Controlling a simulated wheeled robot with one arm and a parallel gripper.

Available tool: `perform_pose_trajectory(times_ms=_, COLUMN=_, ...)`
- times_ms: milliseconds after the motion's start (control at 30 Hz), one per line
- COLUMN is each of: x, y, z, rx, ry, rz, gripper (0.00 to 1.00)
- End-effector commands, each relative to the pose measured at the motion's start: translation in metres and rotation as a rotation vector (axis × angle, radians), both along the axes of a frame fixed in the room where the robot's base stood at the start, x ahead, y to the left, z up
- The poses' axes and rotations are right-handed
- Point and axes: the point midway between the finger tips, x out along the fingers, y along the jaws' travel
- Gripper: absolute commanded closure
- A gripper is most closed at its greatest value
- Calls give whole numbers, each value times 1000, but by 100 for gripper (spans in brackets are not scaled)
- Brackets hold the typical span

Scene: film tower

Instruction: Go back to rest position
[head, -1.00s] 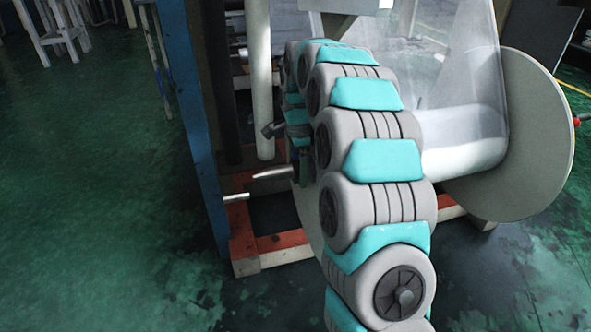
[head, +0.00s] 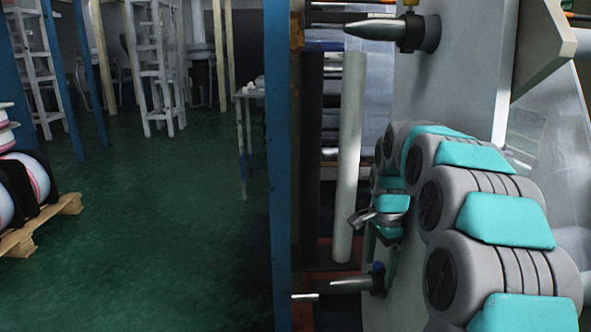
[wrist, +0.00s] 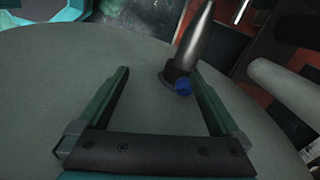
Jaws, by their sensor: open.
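My gripper (wrist: 157,72) is open and empty in the wrist view, with its two green fingers spread apart over a grey round surface (wrist: 60,100). A metal cone-tipped spindle (wrist: 198,38) with a blue spot stands just beyond and beside the right fingertip; I see no contact. In the head view my grey and turquoise arm curves down in front of the machine. My gripper (head: 388,252) is small and partly hidden there, just above a lower spindle (head: 352,285) with a pale tip.
A blue post (head: 280,150) stands left of the machine. A larger cone spindle (head: 385,28) juts out above my arm.

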Motion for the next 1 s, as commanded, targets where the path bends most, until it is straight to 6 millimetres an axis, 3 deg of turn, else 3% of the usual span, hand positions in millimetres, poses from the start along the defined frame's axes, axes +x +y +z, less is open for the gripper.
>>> perform_pose_trajectory(times_ms=133, x=-47, y=18, z=15, rx=8, ry=12, rz=189, gripper=0)
perform_pose_trajectory(times_ms=433, x=-157, y=46, z=23, rx=29, ry=47, rz=607, gripper=0)
perform_pose_trajectory(times_ms=800, x=-299, y=62, z=5, rx=72, ry=95, rz=1079, gripper=0)
perform_pose_trajectory(times_ms=1000, x=-354, y=64, z=-10, rx=93, ry=104, rz=1266, gripper=0)
